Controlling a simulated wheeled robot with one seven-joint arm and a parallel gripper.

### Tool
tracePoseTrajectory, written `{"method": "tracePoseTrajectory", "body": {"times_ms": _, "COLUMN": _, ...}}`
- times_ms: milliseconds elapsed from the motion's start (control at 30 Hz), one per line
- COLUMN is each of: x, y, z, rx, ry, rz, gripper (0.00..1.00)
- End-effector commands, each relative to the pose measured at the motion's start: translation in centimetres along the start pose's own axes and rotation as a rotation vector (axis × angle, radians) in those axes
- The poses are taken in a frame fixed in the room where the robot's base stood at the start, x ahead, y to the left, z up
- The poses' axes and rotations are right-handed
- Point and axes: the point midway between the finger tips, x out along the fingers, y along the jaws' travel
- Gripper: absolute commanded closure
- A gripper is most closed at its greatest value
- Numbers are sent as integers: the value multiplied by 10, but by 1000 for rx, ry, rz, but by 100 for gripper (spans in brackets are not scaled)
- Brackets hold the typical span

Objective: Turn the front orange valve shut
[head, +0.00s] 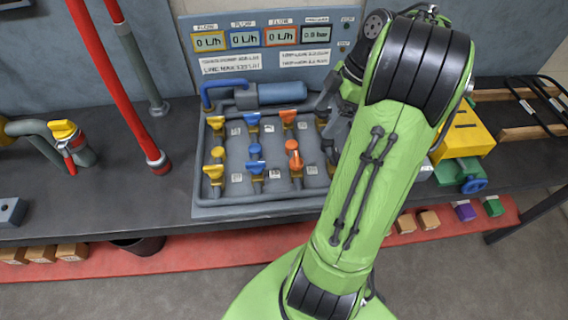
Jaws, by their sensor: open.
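The front orange valve (295,160) is on the grey valve board (275,205), in the right column of the near row. Its orange parts look lined up front to back, but the exact handle angle is too small to tell. The back orange valve (288,117) is behind it, with its handle more crosswise. My gripper (333,125) is over the board's right side, to the right of the orange valves and apart from them. It is dark, open and partly hidden behind my green arm. I see nothing in its jaws.
Blue valves (255,168) and yellow valves (214,172) stand left of the orange ones. A display panel (265,45) and a blue cylinder (282,92) are behind. A red pipe (120,80) rises at left. A yellow-green machine (462,145) is at right.

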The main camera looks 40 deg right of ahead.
Motion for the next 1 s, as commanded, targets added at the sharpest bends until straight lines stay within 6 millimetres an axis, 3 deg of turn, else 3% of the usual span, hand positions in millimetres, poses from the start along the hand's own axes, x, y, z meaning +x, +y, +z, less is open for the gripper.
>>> {"method": "tracePoseTrajectory", "body": {"times_ms": 167, "x": 11, "y": 1, "z": 8, "rx": -21, "ry": 8, "rz": -4, "gripper": 17}}
{"method": "tracePoseTrajectory", "body": {"times_ms": 700, "x": 139, "y": -1, "z": 8, "rx": -17, "ry": 6, "rz": -5, "gripper": 17}}
{"method": "tracePoseTrajectory", "body": {"times_ms": 833, "x": 155, "y": 0, "z": 7, "rx": -17, "ry": 6, "rz": -4, "gripper": 17}}
{"method": "tracePoseTrajectory", "body": {"times_ms": 1000, "x": 159, "y": 0, "z": 6, "rx": -16, "ry": 5, "rz": -2, "gripper": 17}}
